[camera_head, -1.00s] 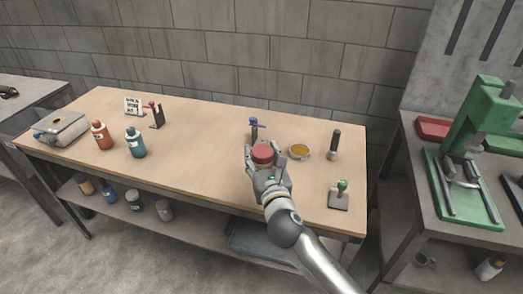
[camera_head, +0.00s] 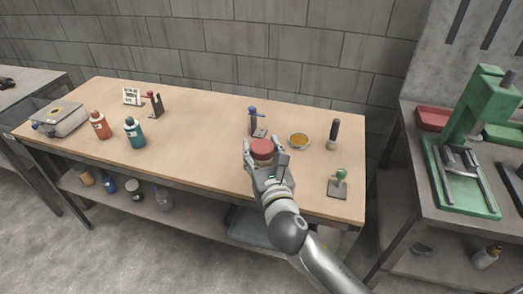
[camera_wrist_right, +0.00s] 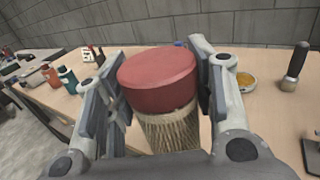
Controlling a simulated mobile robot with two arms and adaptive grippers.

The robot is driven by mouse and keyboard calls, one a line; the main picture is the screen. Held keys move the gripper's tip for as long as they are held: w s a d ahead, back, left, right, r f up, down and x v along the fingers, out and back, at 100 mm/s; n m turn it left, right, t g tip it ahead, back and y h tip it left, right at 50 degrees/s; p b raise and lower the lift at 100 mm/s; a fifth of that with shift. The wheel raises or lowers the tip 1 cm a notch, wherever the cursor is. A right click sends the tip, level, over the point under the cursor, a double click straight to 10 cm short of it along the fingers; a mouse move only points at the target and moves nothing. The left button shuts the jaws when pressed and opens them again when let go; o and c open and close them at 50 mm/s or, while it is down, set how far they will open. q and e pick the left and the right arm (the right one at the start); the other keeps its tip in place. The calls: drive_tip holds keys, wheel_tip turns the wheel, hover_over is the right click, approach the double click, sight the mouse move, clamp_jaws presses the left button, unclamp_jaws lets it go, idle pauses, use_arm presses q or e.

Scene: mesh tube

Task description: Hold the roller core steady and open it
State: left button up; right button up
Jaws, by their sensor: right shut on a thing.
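The roller core appears as a tan, woven-looking cylinder with a wide red cap. In the head view only its red top (camera_head: 262,147) shows clearly, over the front right half of the bench. In the right wrist view its red cap (camera_wrist_right: 158,78) stands up between the fingers, slightly tilted in the picture, with the tan body (camera_wrist_right: 168,130) below. My right gripper (camera_head: 265,158) is shut on the roller core, one finger on each side; the fingers also show in the wrist view (camera_wrist_right: 160,100). The core's lower end is hidden. My left gripper is not in view.
On the wooden bench (camera_head: 205,135), a blue-topped stand (camera_head: 253,121), a bowl of amber stuff (camera_head: 299,141), a black-handled tool (camera_head: 333,133) and a green-knobbed piece (camera_head: 338,183) surround the gripper. Orange (camera_head: 99,125) and teal bottles (camera_head: 134,132) stand left. The bench middle is clear.

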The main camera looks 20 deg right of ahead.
drive_tip(key=shift+c, duration=0.9)
